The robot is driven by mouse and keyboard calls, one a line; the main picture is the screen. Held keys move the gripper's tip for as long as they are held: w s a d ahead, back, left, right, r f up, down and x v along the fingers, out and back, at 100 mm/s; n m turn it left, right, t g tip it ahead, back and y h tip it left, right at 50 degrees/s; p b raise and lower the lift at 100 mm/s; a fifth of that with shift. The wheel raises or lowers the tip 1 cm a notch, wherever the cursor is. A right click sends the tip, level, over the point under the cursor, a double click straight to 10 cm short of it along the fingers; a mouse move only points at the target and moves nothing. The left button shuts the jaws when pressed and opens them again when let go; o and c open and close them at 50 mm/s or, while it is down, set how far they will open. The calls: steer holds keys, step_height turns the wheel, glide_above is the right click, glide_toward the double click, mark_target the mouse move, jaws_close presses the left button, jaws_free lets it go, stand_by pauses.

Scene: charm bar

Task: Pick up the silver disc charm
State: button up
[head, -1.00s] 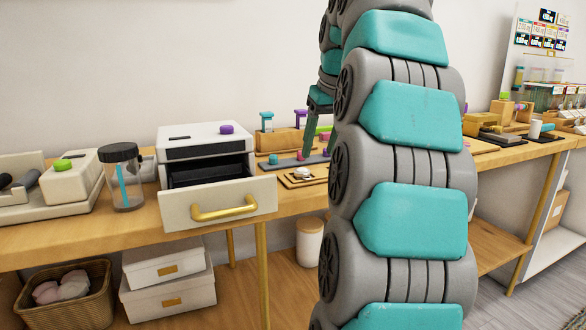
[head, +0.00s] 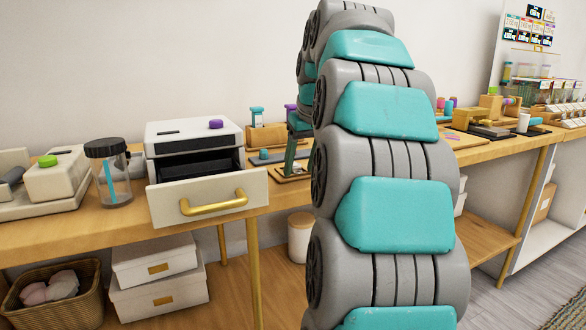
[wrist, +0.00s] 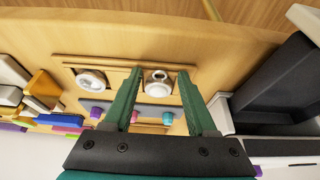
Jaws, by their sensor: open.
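A round silver piece with a small loop, which looks like the silver disc charm (wrist: 157,84), lies on a light wooden tray (wrist: 123,66) in the wrist view. My gripper (wrist: 159,71) is open, its two green fingers pointing at the tray with the silver piece showing between them. I see no contact, and the exact height of the fingertips above the tray is unclear. A second round whitish piece (wrist: 90,81) lies further left on the tray. In the head view my gripper (head: 291,172) is over the tray, and the charm is hidden there.
An open drawer unit (head: 193,150) with a gold handle stands left of the tray; in the wrist view its drawer (wrist: 272,85) is close on the right. A lidded jar (head: 112,175) stands further left. Small coloured pegs (wrist: 98,113) and a grey strip (wrist: 125,108) are beside the tray.

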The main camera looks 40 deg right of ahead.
steer(key=shift+f, duration=0.15)
stand_by(0.3)
jaws_close()
stand_by(0.4)
